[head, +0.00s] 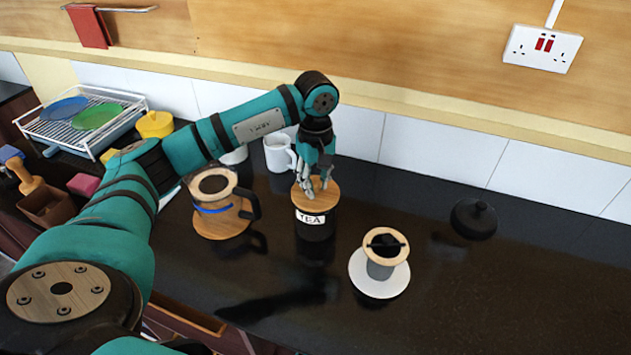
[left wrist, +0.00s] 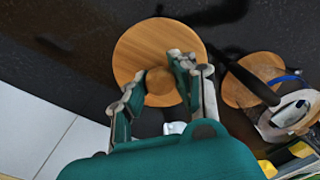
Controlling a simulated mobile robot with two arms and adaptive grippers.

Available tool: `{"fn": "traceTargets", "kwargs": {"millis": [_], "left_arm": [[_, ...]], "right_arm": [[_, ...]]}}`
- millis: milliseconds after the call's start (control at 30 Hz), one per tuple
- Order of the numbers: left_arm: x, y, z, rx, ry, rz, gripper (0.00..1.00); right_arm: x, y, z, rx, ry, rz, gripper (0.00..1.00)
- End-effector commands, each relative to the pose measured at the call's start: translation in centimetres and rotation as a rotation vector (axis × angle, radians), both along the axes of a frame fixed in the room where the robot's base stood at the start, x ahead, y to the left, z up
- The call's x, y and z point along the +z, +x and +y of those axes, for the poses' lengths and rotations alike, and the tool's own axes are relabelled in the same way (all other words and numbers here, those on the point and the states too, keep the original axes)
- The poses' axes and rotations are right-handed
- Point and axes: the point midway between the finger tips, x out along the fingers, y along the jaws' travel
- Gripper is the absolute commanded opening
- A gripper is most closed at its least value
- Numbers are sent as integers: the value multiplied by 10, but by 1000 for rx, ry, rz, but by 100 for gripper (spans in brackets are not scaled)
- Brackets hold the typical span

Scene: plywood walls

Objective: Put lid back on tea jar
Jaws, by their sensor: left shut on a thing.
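The round wooden lid (head: 321,199) is right over the black tea jar (head: 316,232) with its white TEA label, in the middle of the counter in the head view. My left gripper (head: 316,188) comes down from above and is shut on the lid's knob. In the left wrist view the lid (left wrist: 135,50) shows as a wooden disc with its knob between my fingers (left wrist: 160,82). The lid hides the jar's rim, so I cannot tell whether it rests on the jar or is slightly above it. My right gripper is not in view.
A coffee pot (head: 222,222) on a wooden base stands left of the jar. A dripper (head: 381,266) on a white saucer (head: 371,287) stands to the right, and a black lid (head: 473,218) lies farther right. A white mug (head: 277,153) is behind. The right counter is mostly clear.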

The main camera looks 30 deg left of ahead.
Motion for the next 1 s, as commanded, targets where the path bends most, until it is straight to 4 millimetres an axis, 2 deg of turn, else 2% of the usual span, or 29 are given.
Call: {"fn": "traceTargets", "kwargs": {"millis": [900, 933, 1000], "left_arm": [[0, 0, 0, 0, 0, -1, 0], [0, 0, 0, 0, 0, -1, 27], [0, 0, 0, 0, 0, -1, 36]], "right_arm": [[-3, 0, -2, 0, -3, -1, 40], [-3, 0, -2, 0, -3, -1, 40], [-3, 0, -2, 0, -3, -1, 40]]}}
